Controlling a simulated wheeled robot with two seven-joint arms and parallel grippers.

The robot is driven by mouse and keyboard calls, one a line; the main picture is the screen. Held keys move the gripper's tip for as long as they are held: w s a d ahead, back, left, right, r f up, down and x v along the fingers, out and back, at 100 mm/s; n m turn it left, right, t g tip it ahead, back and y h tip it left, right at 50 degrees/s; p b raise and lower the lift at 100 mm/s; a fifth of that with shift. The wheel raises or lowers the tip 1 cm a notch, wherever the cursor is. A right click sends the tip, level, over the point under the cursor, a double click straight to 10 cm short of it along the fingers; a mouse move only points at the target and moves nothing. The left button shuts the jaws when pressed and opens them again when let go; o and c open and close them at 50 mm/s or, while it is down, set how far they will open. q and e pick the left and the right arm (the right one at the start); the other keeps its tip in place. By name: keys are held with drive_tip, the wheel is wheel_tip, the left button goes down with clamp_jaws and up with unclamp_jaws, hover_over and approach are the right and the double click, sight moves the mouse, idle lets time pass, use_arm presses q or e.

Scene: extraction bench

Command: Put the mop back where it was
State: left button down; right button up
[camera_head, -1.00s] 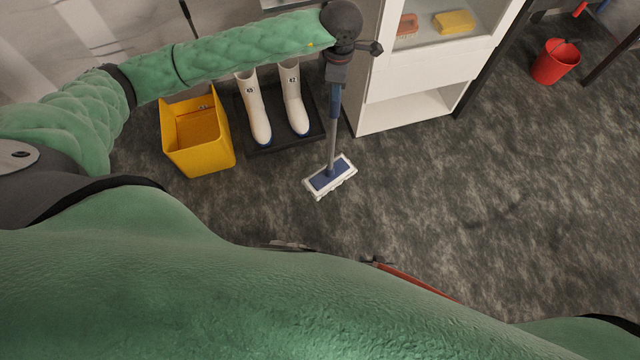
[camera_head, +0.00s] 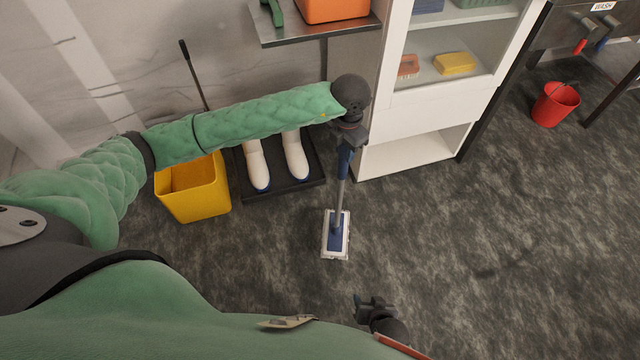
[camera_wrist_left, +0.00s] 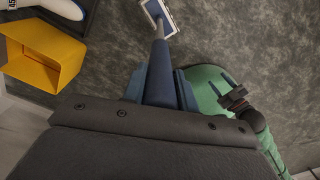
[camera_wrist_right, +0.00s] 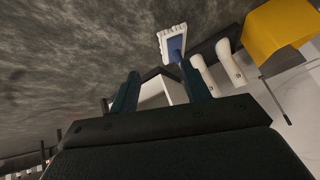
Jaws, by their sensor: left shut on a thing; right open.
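The mop has a blue and grey handle and a flat head (camera_head: 336,234) with a blue middle and white edge. In the head view it hangs near upright, its head over the grey floor; I cannot tell if it touches. My left gripper (camera_head: 348,140) is shut on the upper handle. In the left wrist view the blue handle (camera_wrist_left: 160,75) runs out between the fingers. My right gripper (camera_head: 372,302) is low in the head view, open and empty. The right wrist view shows its two fingers apart (camera_wrist_right: 160,92) and the mop head (camera_wrist_right: 174,44) beyond them.
A yellow bin (camera_head: 195,205) and white boots (camera_head: 256,165) on a black tray (camera_head: 285,184) stand left of the mop. A white cabinet (camera_head: 415,130) stands behind, with a shelf (camera_head: 345,27) to its left. A red bucket (camera_head: 554,106) is far right. Floor to the right is clear.

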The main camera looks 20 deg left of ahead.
use_arm(q)
drive_tip(key=w+a+f+p, duration=0.1)
drive_tip(key=w+a+f, duration=0.4)
drive_tip(key=a+f, duration=0.3)
drive_tip(key=shift+w+a+f, duration=0.25)
drive_tip(key=shift+w+f, duration=0.05)
drive_tip(key=shift+f, duration=0.75)
use_arm(e)
wheel_tip(320, 180, up, 6)
drive_tip(key=shift+w+g, duration=0.25)
drive_tip(key=shift+g, duration=0.05)
use_arm(q)
drive_tip(key=c, duration=1.1)
unclamp_jaws()
use_arm(e)
drive_tip(key=shift+w, duration=0.1)
use_arm(q)
wheel_tip(320, 180, up, 12)
drive_tip(key=shift+b, duration=0.35)
use_arm(e)
drive_tip(key=f, duration=0.4)
drive_tip(key=shift+s+f, duration=0.35)
drive_tip(key=shift+f, duration=0.05)
